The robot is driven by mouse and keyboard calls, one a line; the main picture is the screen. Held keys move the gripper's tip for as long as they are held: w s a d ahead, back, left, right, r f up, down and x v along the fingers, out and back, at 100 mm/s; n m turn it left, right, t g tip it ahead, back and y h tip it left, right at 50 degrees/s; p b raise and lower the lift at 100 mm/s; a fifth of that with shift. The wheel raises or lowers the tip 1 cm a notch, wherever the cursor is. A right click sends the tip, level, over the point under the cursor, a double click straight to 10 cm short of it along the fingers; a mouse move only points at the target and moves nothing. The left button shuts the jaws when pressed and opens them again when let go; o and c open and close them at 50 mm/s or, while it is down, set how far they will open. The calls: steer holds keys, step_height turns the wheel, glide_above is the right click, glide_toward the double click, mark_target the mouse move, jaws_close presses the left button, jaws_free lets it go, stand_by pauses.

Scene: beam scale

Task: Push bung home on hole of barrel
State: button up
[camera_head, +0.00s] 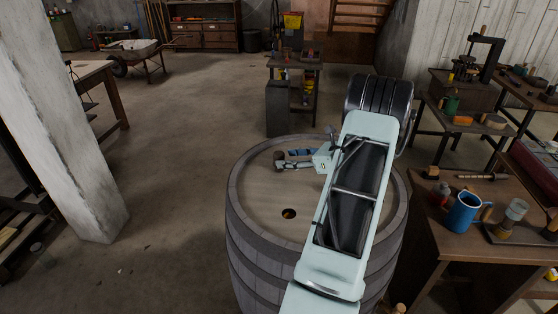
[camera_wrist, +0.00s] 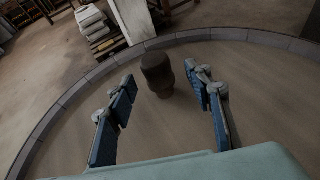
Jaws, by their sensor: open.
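The barrel (camera_head: 255,185) stands upright with its pale wooden head facing up. Its dark round hole (camera_head: 289,213) is open in the near part of the head. The bung (camera_head: 279,159), a dark brown plug with a wider top, is on the barrel head toward the far left, apart from the hole. It also shows in the wrist view (camera_wrist: 157,75), appearing upright. My gripper (camera_wrist: 159,80) is open, its blue-padded fingers pointing at the bung, one to each side, with visible gaps. In the head view my gripper (camera_head: 290,159) is low over the head. The hole is not visible in the wrist view.
The barrel's raised rim (camera_wrist: 100,68) surrounds the head. A workbench (camera_head: 450,230) with a blue mug (camera_head: 464,212) stands close on the right. A whitish pillar (camera_head: 60,120) stands at left. The floor left of the barrel is clear.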

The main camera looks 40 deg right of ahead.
mark_target(279, 158)
steer(key=p+x, duration=0.1)
steer(key=x, duration=0.3)
steer(key=shift+w+a+r, duration=0.1)
steer(key=shift+w+a, duration=0.1)
steer(key=c, duration=1.3)
